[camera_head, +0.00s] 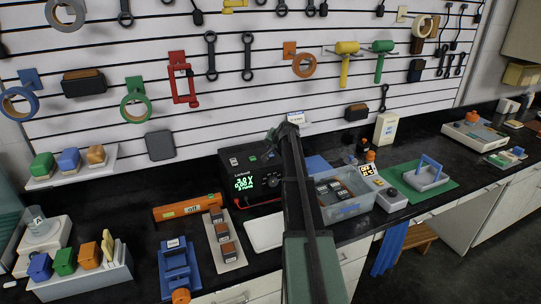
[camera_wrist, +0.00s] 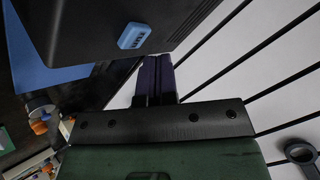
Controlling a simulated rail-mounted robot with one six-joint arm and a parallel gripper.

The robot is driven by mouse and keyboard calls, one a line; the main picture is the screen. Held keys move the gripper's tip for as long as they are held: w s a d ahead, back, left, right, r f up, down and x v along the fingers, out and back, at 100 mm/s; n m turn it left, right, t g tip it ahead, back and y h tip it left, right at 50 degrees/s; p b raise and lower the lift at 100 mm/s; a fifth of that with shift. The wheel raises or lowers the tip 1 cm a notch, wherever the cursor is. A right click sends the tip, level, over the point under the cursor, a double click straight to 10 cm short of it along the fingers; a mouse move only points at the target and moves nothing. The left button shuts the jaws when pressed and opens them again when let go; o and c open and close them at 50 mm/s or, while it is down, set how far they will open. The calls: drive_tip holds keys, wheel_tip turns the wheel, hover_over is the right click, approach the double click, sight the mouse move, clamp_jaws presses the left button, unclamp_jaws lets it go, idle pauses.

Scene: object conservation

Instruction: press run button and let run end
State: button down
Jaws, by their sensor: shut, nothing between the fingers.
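A blue labelled block (camera_wrist: 135,36) sits on a dark box (camera_wrist: 90,25) in the wrist view; its lettering is too small to read surely. My gripper (camera_wrist: 157,62) is shut and empty, with its dark fingertips below and right of the block, apart from it in the picture. In the head view my arm covers the middle, and my gripper (camera_head: 287,132) is near the back wall. A black power supply (camera_head: 250,178) with a green lit display stands left of my arm. I cannot tell which control is the run button.
A clear bin (camera_head: 345,210) with dark blocks stands right of my arm. Tools hang on the slatted wall (camera_head: 230,110) behind. A white pad (camera_head: 264,233) lies before the supply.

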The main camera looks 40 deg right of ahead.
sight(272, 154)
idle(0.4)
drive_tip(key=shift+f+b, duration=0.4)
drive_tip(key=shift+f+b, duration=0.4)
idle(0.4)
drive_tip(key=shift+r, duration=0.1)
drive_tip(key=shift+r+p, duration=0.75)
drive_tip(key=shift+p, duration=0.05)
wheel_tip(272, 154, up, 5)
drive_tip(key=p, duration=0.5)
drive_tip(key=shift+r, duration=0.1)
drive_tip(key=c, duration=1.8)
unclamp_jaws()
drive_tip(key=shift+c, duration=0.2)
